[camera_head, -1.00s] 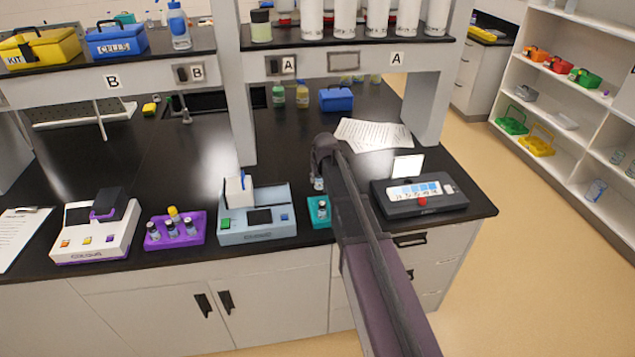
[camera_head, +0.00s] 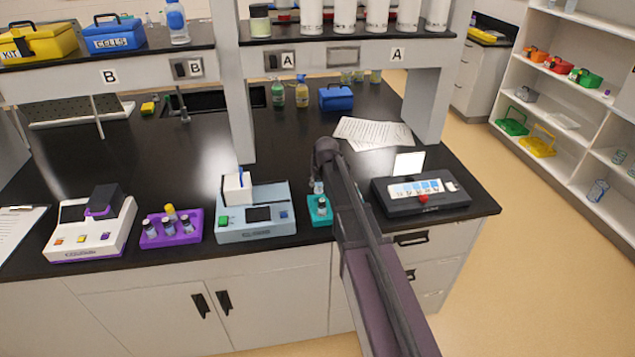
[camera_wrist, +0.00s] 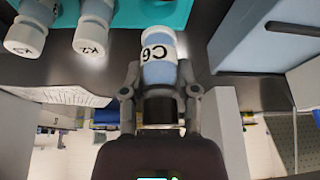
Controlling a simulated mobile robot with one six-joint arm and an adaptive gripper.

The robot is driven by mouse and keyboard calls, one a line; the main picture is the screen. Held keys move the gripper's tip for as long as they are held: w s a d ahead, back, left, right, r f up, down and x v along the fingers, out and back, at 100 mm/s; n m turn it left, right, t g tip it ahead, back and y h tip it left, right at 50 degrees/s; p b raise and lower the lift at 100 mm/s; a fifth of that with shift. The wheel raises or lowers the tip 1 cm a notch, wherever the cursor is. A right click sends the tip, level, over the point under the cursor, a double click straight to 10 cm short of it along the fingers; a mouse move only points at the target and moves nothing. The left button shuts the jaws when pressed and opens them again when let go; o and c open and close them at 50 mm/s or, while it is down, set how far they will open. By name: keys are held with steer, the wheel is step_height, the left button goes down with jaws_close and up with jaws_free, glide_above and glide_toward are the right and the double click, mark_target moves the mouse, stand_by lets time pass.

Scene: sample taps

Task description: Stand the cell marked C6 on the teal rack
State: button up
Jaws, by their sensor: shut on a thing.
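The cell marked C6 (camera_wrist: 158,62) is between the fingers of my gripper (camera_wrist: 160,100) in the wrist view, with its label facing the camera. My gripper is shut on it at its dark end. The teal rack (camera_wrist: 150,12) lies just beyond the cell's pale end; I cannot tell whether they touch. A cell marked K2 (camera_wrist: 93,28) and another cell (camera_wrist: 32,28) are at the rack's left. In the head view the teal rack (camera_head: 313,213) is at the bench's front edge with a cell (camera_head: 322,207) on it. My arm hides the gripper there.
A pale blue device (camera_head: 255,214) stands close left of the rack, and a dark grey device (camera_head: 420,192) stands to the right beyond my arm. A purple rack (camera_head: 170,231) with several cells is farther left. Papers (camera_head: 373,133) lie behind; a shelf hangs above the bench.

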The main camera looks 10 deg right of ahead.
mark_target(318, 192)
steer(key=shift+f+b, duration=1.15)
steer(key=shift+f, duration=0.35)
steer(key=shift+f, duration=0.2)
steer(key=shift+f+b, duration=0.6)
steer(key=shift+b, duration=0.2)
steer(key=shift+f, duration=0.1)
steer(key=shift+f+b, duration=0.6)
steer(key=shift+b, duration=0.15)
steer(key=o, duration=1.1)
steer(key=shift+c, duration=0.2)
